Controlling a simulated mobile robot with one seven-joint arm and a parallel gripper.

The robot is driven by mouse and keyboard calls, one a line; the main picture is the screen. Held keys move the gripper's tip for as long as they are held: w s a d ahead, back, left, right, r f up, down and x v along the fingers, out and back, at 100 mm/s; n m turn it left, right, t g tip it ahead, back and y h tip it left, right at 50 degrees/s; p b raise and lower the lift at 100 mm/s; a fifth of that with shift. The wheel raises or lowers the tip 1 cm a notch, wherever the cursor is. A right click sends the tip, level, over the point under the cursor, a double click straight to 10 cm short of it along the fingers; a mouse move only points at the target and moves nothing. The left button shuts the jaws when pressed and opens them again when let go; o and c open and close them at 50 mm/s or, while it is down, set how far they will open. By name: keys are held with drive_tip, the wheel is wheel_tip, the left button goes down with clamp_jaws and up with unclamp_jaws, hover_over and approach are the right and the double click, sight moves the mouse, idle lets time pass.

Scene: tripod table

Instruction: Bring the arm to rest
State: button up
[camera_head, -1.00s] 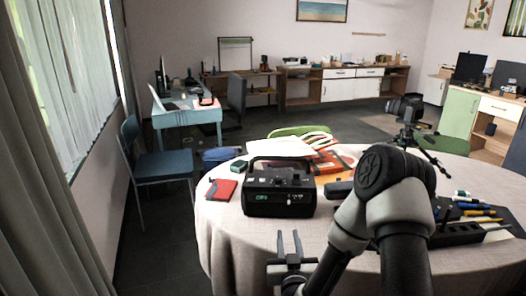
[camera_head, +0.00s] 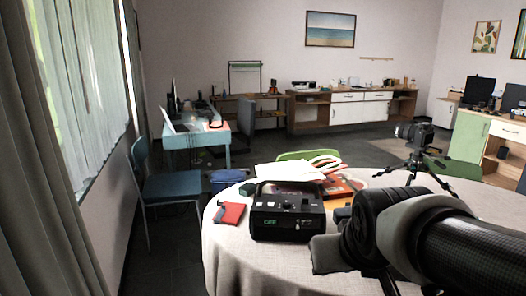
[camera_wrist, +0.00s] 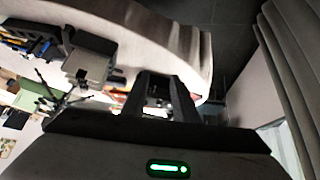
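My arm (camera_head: 400,230) is folded low across the right front of the head view, above the round table (camera_head: 235,265) with its pale cloth. My gripper is hidden behind the arm links in the head view. In the wrist view the two dark fingers of my gripper (camera_wrist: 160,88) stand apart, with a gap between them. I see nothing held in the gap.
A black radio (camera_head: 287,215), a red notebook (camera_head: 229,213) and papers (camera_head: 290,172) lie on the table. A camera on a tripod (camera_head: 415,135) stands behind my arm. A blue chair (camera_head: 170,187) is at left. Curtains (camera_head: 35,150) hang at far left.

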drive_tip(key=s+r+g, duration=0.1)
drive_tip(key=s+r, duration=0.1)
drive_tip(key=s, duration=0.6)
wheel_tip(320, 180, up, 19)
drive_tip(key=p, duration=2)
drive_tip(key=shift+s+d+r+m+g, duration=0.15)
drive_tip(key=shift+s+d+m+g, duration=0.15)
drive_tip(key=shift+s+m, duration=0.1)
